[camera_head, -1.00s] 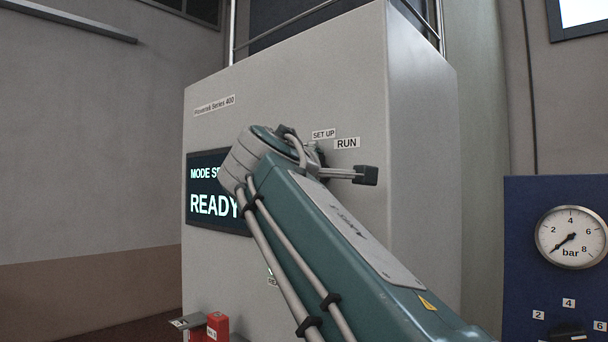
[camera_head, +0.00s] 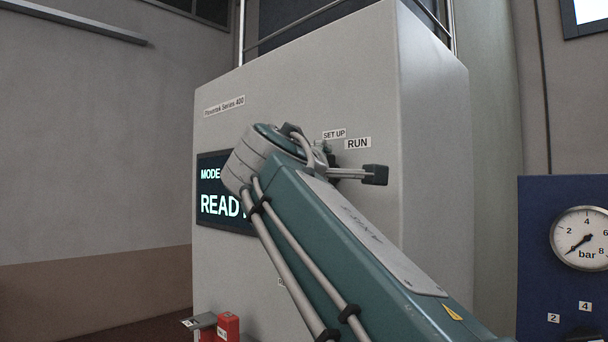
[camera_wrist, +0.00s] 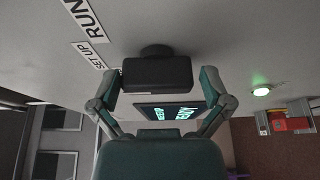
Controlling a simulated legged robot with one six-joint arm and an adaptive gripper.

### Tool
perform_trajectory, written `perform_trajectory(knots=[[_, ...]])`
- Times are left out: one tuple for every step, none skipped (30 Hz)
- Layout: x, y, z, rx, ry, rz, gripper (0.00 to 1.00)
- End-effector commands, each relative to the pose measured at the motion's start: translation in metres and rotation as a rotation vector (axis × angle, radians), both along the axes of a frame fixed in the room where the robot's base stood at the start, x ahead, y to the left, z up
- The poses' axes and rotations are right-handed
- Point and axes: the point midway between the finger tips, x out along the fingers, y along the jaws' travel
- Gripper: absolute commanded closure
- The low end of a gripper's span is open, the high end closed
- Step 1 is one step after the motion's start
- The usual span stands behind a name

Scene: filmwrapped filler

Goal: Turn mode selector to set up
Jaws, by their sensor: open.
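The mode selector (camera_wrist: 157,72) looks like a dark block on a round base fixed to the grey panel in the wrist view. My gripper (camera_wrist: 161,80) is open, with one finger on each side of the block; whether either finger touches it I cannot tell. The SET UP label (camera_head: 334,133) and RUN label (camera_head: 358,143) are on the panel just above my wrist in the head view.
A cabinet screen (camera_head: 225,208) reads READY, partly behind my arm. A green lamp (camera_wrist: 261,91) glows on the panel. A red box (camera_head: 228,326) stands at the lower left. A blue board (camera_head: 535,240) with a gauge (camera_head: 584,239) is at the right.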

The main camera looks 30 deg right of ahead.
Motion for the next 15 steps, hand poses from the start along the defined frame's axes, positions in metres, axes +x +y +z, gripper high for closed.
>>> perform_trajectory(knots=[[-0.006,0.009,-0.001,0.002,0.002,0.008,0.00],[-0.010,0.013,-0.001,0.002,0.001,0.009,0.00],[-0.014,0.018,-0.001,0.002,0.002,0.009,0.00],[-0.017,0.023,-0.001,0.002,0.002,0.010,0.00],[-0.021,0.027,-0.001,0.002,0.001,0.009,0.00],[-0.025,0.032,-0.001,0.002,0.001,0.010,0.00],[-0.029,0.035,-0.001,0.001,0.002,0.009,0.00],[-0.032,0.038,-0.001,0.001,0.002,0.009,0.00],[-0.036,0.043,-0.001,0.002,0.003,0.009,0.00],[-0.039,0.046,-0.001,0.002,0.001,0.009,0.00],[-0.042,0.049,-0.001,0.002,0.001,0.008,0.00],[-0.046,0.054,-0.001,0.002,0.002,0.009,0.00],[-0.049,0.056,-0.001,0.002,0.002,0.008,0.00],[-0.052,0.059,-0.001,0.002,0.001,0.008,0.00],[-0.055,0.063,-0.001,0.002,0.002,0.007,0.00]])
